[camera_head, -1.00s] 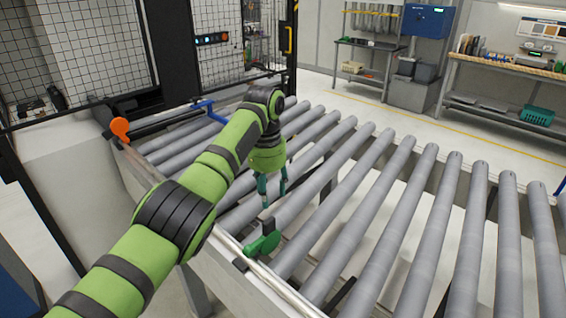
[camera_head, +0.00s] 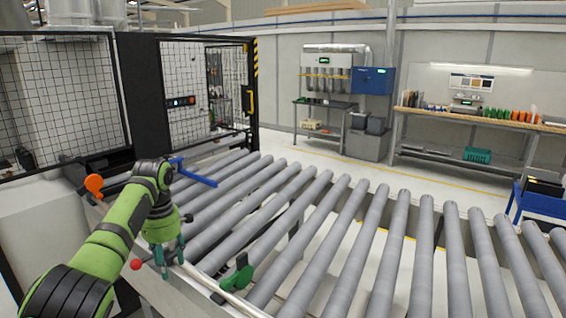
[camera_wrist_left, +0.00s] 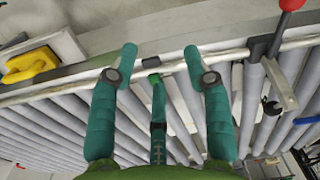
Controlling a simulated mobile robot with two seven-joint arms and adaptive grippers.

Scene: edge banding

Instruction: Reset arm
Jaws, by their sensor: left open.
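My left arm, green with dark bands, comes in from the lower left in the head view. My left gripper (camera_head: 172,262) hangs down over the near left edge of the roller conveyor (camera_head: 330,220). My right gripper is not in view.
On the near rail are a green handle (camera_head: 238,275), an orange knob (camera_head: 94,184) and a red ball knob (camera_head: 136,264) close to my gripper. A blue bar (camera_head: 196,174) crosses the far left rollers. A mesh-fenced machine stands behind. The rollers to the right are clear.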

